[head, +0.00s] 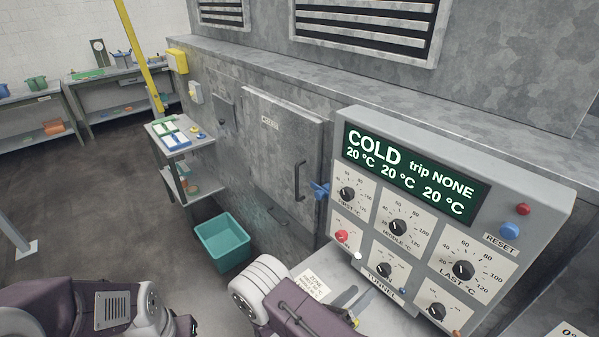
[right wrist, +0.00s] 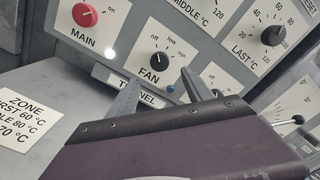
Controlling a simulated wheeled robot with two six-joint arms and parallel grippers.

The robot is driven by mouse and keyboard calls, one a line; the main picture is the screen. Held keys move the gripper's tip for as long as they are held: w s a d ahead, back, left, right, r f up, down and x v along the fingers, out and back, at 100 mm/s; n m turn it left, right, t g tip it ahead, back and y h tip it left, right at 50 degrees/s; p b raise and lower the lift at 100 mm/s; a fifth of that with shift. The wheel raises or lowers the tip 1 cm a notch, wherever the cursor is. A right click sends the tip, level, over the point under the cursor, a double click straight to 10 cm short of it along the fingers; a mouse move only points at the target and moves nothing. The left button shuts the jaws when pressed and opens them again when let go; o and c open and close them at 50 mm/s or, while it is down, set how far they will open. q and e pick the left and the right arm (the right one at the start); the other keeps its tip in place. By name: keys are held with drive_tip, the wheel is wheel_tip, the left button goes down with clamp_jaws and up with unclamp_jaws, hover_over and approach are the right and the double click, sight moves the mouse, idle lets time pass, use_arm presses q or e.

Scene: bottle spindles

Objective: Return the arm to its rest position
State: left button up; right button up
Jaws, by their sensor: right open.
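My right arm (head: 285,300) reaches in from the bottom of the head view toward the grey control panel (head: 540,215). My right gripper (head: 353,302) is just in front of the panel's lower left part. In the right wrist view the right gripper (right wrist: 160,95) has its two fingers spread, with nothing between them. The fingers point at the area under the FAN knob (right wrist: 160,62); whether they touch the panel cannot be told. My left arm (head: 90,308) shows at the bottom left, with its gripper out of view.
The panel display (head: 410,172) reads COLD, trip NONE, 20 °C three times. The red MAIN knob (head: 342,236) is beside the FAN knob (head: 384,269). A ZONE card (head: 312,288) lies near the right arm. A teal bin (head: 222,243) stands on the floor; the floor left of it is clear.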

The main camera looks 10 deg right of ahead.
drive_tip(key=s+d+r+m+g, duration=0.3)
drive_tip(key=d+r+m+g, duration=0.45)
drive_tip(key=r+m, duration=0.25)
drive_tip(key=s+m+g+y, duration=0.5)
drive_tip(key=s+m+y, duration=0.1)
drive_tip(key=s+m, duration=0.25)
drive_tip(key=s+a+f+m+t+y, duration=0.1)
drive_tip(key=s+a+f+m+y, duration=0.15)
drive_tip(key=a+m+y, duration=0.4)
drive_tip(key=w+a+f+m+t+y, duration=0.2)
drive_tip(key=w+a+m+t+y, duration=0.1)
drive_tip(key=w+a+m, duration=0.4)
drive_tip(key=shift+a+m+t+y, duration=0.35)
drive_tip(key=shift+a+m+t, duration=0.15)
drive_tip(key=shift+a+t, duration=0.3)
drive_tip(key=shift+s+a, duration=0.1)
drive_tip(key=shift+s, duration=0.05)
